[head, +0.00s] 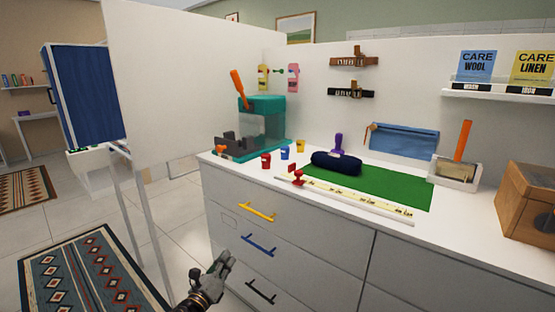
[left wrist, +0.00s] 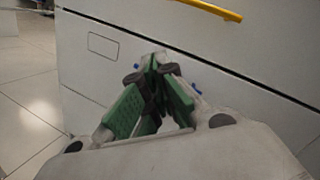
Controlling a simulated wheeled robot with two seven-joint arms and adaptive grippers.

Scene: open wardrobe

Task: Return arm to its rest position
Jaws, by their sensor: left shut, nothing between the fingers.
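My left gripper (head: 226,262) is at the bottom of the head view, in front of the white drawer unit (head: 330,240) and left of its lowest, black handle. Its fingers are shut and empty. In the left wrist view the green-padded fingers (left wrist: 155,65) meet at their tips, with the pale drawer front behind them. My right gripper is not in view.
The drawers have a yellow handle (head: 257,212), a blue handle (head: 258,245) and a black handle (head: 261,291). The counter above holds a green mat (head: 390,188), a teal machine (head: 262,125) and a wooden box (head: 528,200). Open floor and a patterned rug (head: 85,275) lie to the left.

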